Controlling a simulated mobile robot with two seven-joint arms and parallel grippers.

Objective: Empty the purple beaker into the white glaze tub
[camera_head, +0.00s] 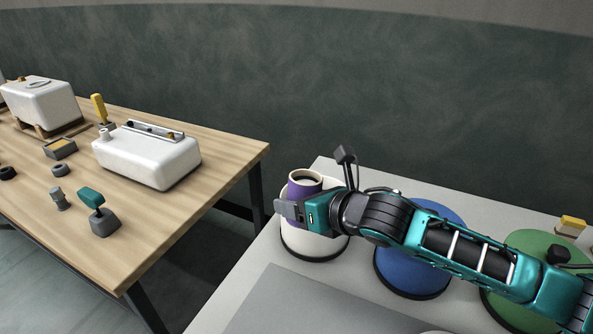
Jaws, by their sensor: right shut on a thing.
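The purple beaker (294,190) has a pale rim and a dark inside. It is upright in the camera_head view. My right gripper (291,211) is shut on it from the right, hiding part of its side. The white round thing (312,247) under it, with a dark lower edge, looks like the white glaze tub. The beaker and gripper cover its far part, so I cannot tell whether the beaker touches it. What the beaker holds is not clear. My left gripper is not in view.
A blue round thing (421,270) and a green one (518,296) stand to the right on the pale table, partly behind my right arm. A grey mat (300,308) lies in front. A wooden table (215,160) at left bears white tanks and small tools, across a gap.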

